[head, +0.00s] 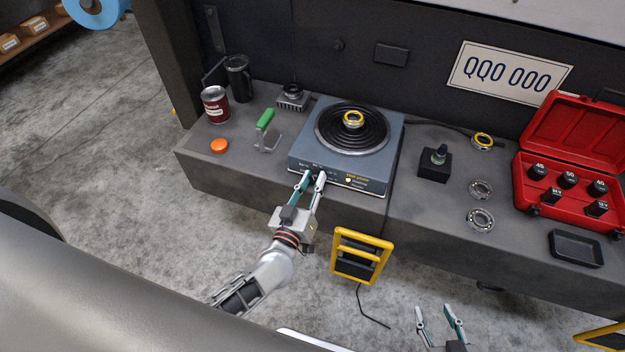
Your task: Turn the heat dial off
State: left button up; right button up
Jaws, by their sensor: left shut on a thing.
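The hot plate (298,150) is a blue-grey box on the workbench with a black coil burner on top. A small bearing with a yellow ring (353,119) sits on the middle of the coil. My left gripper (313,176) is at the front panel of the hot plate, shut on the heat dial, which its fingertips mostly hide. The dial's setting cannot be read. A small pale light or knob (348,180) shows on the panel to the right of the fingers. My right gripper (440,316) is low at the bottom of the picture, fingers apart and empty, away from the bench.
On the bench (225,172) are a red can (215,104), a black mug (239,79), an orange button (219,146) and a green-handled tool (265,122). Right are loose bearings (480,219), a black tray (575,248) and an open red case (540,175). A yellow-framed lamp (360,256) is below the front edge.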

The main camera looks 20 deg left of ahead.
pick_arm(q)
jog(key=n, duration=0.4)
jog(key=shift+n+p, duration=0.3)
jog(key=shift+p, duration=0.1)
jog(key=n, duration=0.2)
jog(key=shift+a+n, duration=0.1)
jog(key=shift+n, duration=0.3)
jog(key=n, duration=0.2)
jog(key=shift+f+n, duration=0.1)
jog(key=shift+n, duration=0.2)
jog(key=n, duration=0.3)
jog(key=shift+f+n+b, duration=0.1)
jog(key=shift+n+b, duration=0.2)
jog(key=shift+n, duration=0.1)
jog(key=n, duration=0.3)
jog(key=shift+f+b, duration=0.1)
jog(key=shift+b, duration=0.3)
jog(key=shift+n+b, duration=0.35)
jog(key=shift+n, duration=1.45)
